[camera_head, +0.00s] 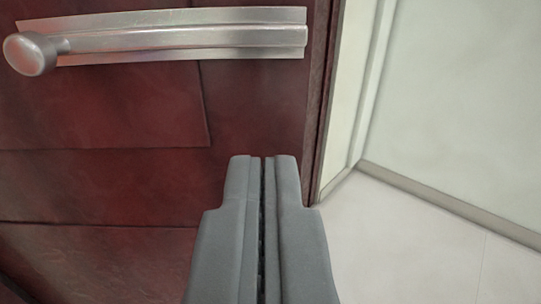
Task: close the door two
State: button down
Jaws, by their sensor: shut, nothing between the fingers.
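A dark red door (105,185) with panel seams fills the left and middle of the view. A silver metal handle (180,40) on a long plate runs across its upper part, with a round knob (32,54) at the left end. My gripper (263,160) is shut and empty. It points up the picture in front of the door's lower right part, below the handle and close to the door's right edge (318,110). I cannot tell whether the fingertips touch the door. The door's lower edge and hinges are not visible.
Right of the door's edge stands a pale frame or wall strip (350,90). Beyond it are a pale wall (460,100) with a grey-beige baseboard (455,205) and a light floor (400,255). The floor at the lower right is clear.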

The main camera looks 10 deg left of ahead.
aim_at(265, 76)
jog(key=w, duration=0.4)
jog(key=w+a, duration=0.1)
jog(key=w, duration=0.7)
jog(key=shift+a, duration=0.25)
jog(key=shift+w, duration=0.15)
